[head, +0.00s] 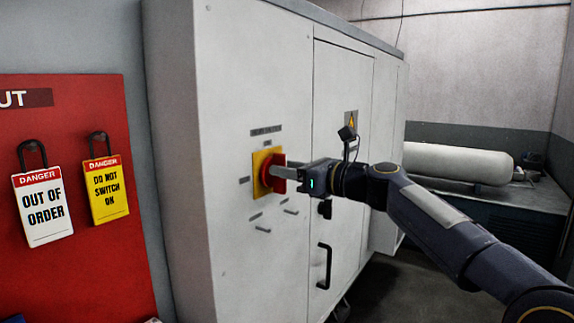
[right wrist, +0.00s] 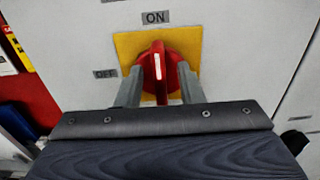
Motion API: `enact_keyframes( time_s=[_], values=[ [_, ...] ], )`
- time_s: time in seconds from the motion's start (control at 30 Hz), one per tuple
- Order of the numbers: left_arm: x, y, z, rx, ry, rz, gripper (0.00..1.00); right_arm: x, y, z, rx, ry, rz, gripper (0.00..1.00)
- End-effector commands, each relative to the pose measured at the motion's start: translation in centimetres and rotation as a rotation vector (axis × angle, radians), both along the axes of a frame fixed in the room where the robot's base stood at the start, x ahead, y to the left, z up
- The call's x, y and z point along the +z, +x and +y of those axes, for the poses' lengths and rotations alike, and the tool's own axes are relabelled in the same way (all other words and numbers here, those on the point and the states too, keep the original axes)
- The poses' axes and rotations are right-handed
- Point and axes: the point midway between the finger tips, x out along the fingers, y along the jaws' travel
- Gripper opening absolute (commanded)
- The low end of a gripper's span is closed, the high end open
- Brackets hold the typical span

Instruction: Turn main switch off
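The main switch is a red rotary knob (head: 266,172) on a yellow plate (head: 258,160), on the front of the grey cabinet. In the right wrist view the knob (right wrist: 158,68) has its white mark upright, pointing to the ON label (right wrist: 155,17). The OFF label (right wrist: 105,74) is to the left of the plate. My right gripper (head: 283,172) is at the knob. Its fingers (right wrist: 160,76) stand on either side of the knob's grip bar, with a gap visible on each side, so it looks open around it. My left gripper is not in view.
A red lockout board (head: 95,260) at the left carries an OUT OF ORDER tag (head: 42,207) and a DO NOT SWITCH ON tag (head: 107,189). A black door handle (head: 324,266) is below right of the knob. A pale cylinder (head: 458,160) lies at the back right.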

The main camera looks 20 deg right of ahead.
Motion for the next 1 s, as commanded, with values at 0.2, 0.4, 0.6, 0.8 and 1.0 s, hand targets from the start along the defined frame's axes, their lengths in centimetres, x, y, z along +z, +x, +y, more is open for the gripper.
enact_keyframes(
  time_s=[0.2, 0.4, 0.6, 0.8, 1.0],
  values=[
    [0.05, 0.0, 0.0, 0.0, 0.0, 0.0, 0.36, -0.03, 0.21, 0.15, 0.0, -0.001, -0.001, 0.34],
    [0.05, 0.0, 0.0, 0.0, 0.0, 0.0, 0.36, -0.04, 0.19, 0.13, 0.0, -0.001, -0.001, 0.17],
    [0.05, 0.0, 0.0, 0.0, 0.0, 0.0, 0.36, -0.04, 0.18, 0.13, 0.0, -0.001, -0.001, 0.0],
    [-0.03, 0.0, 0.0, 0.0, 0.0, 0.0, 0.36, -0.08, 0.17, 0.15, 0.0, -0.009, -0.006, 0.0],
    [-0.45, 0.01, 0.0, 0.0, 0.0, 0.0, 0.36, -0.17, 0.11, 0.24, 0.0, -0.063, -0.037, 0.0]
  ],
)
